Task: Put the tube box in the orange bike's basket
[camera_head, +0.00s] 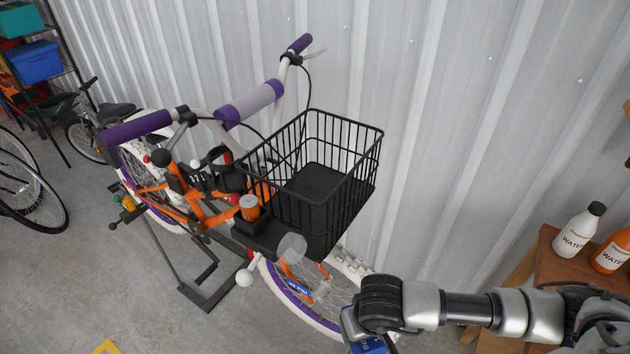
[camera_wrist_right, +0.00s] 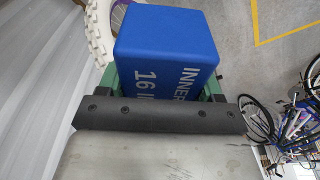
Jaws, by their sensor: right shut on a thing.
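The tube box (camera_wrist_right: 165,62) is blue with white lettering and fills the middle of the right wrist view. My right gripper (camera_wrist_right: 165,95) is shut on it, with green finger pads at its sides. In the head view only a small blue part of the box (camera_head: 368,346) shows at the bottom edge, below my right wrist. The orange bike (camera_head: 210,212) has a black wire basket (camera_head: 340,215) at its front. The basket looks empty and open at the top. The gripper and box are in front of and below the basket, apart from it. My left gripper is not in view.
A wooden table (camera_head: 560,270) with a white bottle (camera_head: 578,230) and an orange bottle (camera_head: 612,250) stands at the right. A corrugated metal wall (camera_head: 450,120) runs behind the bike. The purple handlebar grips (camera_head: 138,127) rise beside the basket. Other bikes stand at the left.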

